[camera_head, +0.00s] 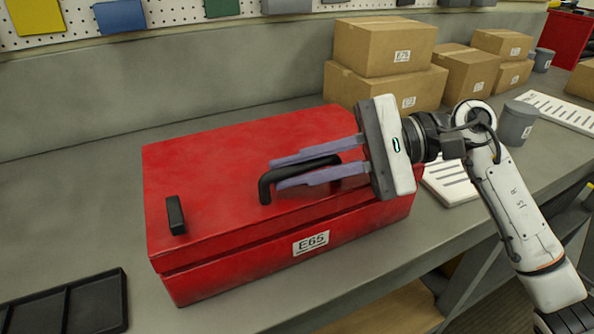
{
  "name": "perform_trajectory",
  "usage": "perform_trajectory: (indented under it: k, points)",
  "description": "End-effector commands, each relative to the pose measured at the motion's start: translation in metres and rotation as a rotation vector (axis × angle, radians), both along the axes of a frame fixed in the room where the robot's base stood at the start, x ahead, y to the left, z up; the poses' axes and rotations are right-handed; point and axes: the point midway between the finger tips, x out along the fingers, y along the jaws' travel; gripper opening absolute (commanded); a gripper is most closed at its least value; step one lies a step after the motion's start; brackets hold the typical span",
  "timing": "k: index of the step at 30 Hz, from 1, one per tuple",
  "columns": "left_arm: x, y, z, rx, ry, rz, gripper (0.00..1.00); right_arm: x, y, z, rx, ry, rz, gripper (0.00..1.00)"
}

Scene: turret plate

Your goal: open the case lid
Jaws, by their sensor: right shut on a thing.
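The red case (235,280), labelled E65, sits on the grey workbench. Its lid (215,165) lies closed on the body, with a dark seam along the front. A black bar handle (265,187) stands on top of the lid. My right gripper (275,173) reaches in from the right, with its two pale purple fingers on either side of the handle, shut on it. The fingers hide part of the handle. A small black block (175,215) is on the lid's left part. My left gripper is not in view.
Cardboard boxes (385,50) are stacked behind the case to the right. A grey cup (516,122) and a white slotted plate (447,182) are at the right. A black tray (65,303) lies at the front left.

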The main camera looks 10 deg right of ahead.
Motion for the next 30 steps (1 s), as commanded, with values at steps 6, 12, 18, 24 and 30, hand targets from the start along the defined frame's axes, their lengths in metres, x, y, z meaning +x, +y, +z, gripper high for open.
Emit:
perform_trajectory:
  k: [6, 12, 18, 24, 30]
  points:
    - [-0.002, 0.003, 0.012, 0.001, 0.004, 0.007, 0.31, 0.014, 0.003, 0.042, -0.037, 0.11, -0.004, 0.0]
    - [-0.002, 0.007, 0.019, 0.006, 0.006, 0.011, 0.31, 0.033, 0.01, 0.075, -0.057, 0.183, -0.004, 0.0]
    - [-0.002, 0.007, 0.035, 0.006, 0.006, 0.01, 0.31, 0.054, 0.017, 0.105, -0.085, 0.272, -0.003, 0.0]
    - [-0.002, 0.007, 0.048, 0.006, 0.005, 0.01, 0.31, 0.07, 0.022, 0.12, -0.113, 0.364, -0.002, 0.0]
    - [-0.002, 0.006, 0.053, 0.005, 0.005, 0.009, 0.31, 0.079, 0.025, 0.125, -0.128, 0.409, -0.001, 0.0]
